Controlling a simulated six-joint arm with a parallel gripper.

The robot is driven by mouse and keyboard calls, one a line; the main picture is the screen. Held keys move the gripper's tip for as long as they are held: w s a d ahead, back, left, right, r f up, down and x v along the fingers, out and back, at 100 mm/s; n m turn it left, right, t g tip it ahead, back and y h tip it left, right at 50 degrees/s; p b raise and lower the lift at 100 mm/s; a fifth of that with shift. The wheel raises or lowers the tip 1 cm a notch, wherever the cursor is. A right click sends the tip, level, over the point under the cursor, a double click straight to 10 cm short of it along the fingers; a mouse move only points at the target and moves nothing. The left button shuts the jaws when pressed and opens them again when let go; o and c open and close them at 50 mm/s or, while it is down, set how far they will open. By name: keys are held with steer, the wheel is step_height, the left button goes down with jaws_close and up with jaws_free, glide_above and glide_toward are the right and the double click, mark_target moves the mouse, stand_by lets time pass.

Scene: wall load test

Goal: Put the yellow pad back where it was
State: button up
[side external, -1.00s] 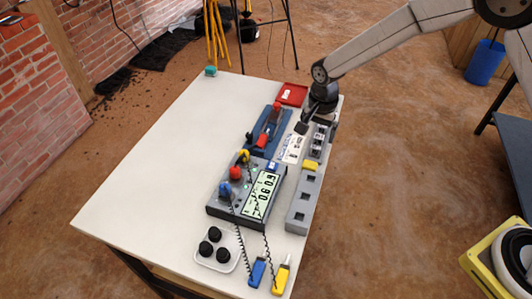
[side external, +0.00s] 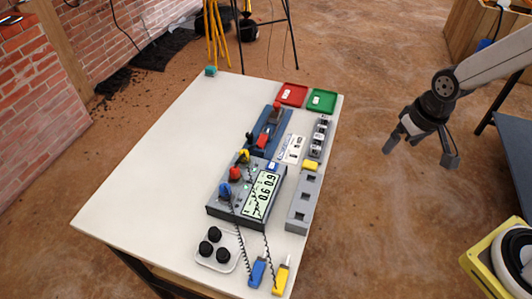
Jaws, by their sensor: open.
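My gripper (side external: 423,152) is open and empty, off the right side of the table and well apart from the pad. Its fingers point down.
A meter (side external: 262,194) with coloured knobs and coiled leads stands left of the block. A grey rack (side external: 318,138), blue fixture (side external: 267,133), red tray (side external: 292,95) and green tray (side external: 321,101) lie beyond. The table's left half (side external: 165,165) is mostly clear.

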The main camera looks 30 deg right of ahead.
steer(key=s, duration=0.1)
steer(key=s+n, duration=0.1)
steer(key=shift+s+d, duration=0.35)
steer(key=shift+s, duration=0.05)
